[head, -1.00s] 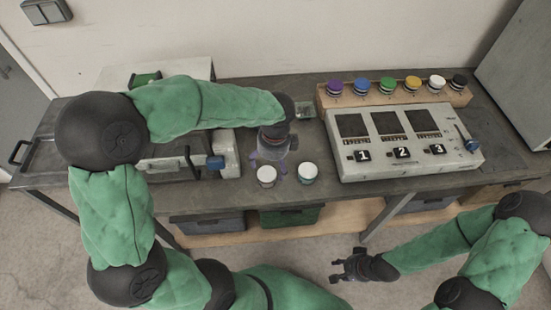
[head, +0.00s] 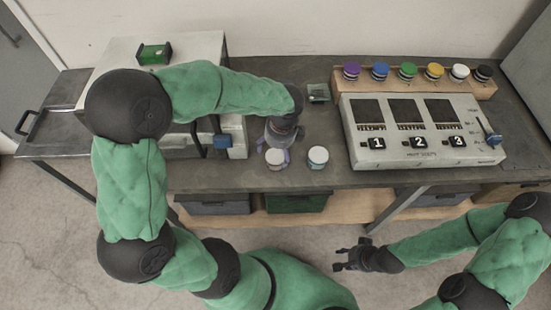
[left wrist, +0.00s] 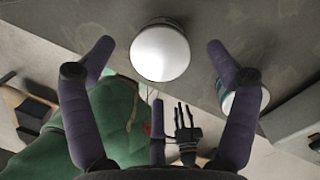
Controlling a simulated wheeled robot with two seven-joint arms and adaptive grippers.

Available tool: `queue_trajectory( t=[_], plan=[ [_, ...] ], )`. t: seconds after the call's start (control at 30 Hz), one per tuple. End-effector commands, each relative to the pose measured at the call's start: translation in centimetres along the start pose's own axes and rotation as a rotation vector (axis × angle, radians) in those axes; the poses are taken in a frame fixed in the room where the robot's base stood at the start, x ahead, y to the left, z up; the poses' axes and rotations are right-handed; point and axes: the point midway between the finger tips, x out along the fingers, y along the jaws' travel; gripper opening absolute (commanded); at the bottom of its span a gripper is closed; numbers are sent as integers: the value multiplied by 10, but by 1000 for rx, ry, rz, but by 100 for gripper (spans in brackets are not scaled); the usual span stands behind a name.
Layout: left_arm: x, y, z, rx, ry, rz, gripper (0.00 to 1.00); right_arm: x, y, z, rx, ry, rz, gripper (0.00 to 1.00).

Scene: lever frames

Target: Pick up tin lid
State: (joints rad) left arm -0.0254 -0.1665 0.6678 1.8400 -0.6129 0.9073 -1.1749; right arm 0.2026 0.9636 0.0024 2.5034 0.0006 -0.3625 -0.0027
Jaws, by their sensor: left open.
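Two small tins with white lids stand on the bench near its front edge. The left tin's lid (head: 274,155) shows just in front of my left gripper (head: 275,149). In the left wrist view this lid (left wrist: 160,53) lies between the two spread fingertips, and I see no contact. My left gripper is open and empty, with dark purple fingers. The right tin (head: 318,157) stands apart to the right; in the left wrist view it is partly hidden behind a finger. My right gripper (head: 346,259) is open and empty, low in front of the bench.
A light panel (head: 400,165) with three dark windows stands right of the tins. Several coloured-lid jars stand on a wooden rack (head: 455,90) behind it. A white box with a blue knob (head: 222,142) is at left.

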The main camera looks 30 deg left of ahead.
Motion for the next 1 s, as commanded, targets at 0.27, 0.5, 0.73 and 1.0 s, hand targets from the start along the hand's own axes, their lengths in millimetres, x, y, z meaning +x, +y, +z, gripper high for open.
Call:
queue_trajectory(
  t=[0.27, 0.5, 0.73, 1.0],
  plan=[
    [25, -1, 0, 0, 0, -1, 87, 12, 4, 0, 0, 0, 0, 40],
    [23, 0, 0, 0, 0, -1, 59, 11, 4, 0, 0, 0, 0, 40],
    [24, 0, 0, 0, 0, 0, 38, 11, 4, 0, 0, 0, 0, 40],
    [22, 0, 0, 0, 0, 0, 38, 10, 4, 0, 0, 0, 0, 40]
  ],
)
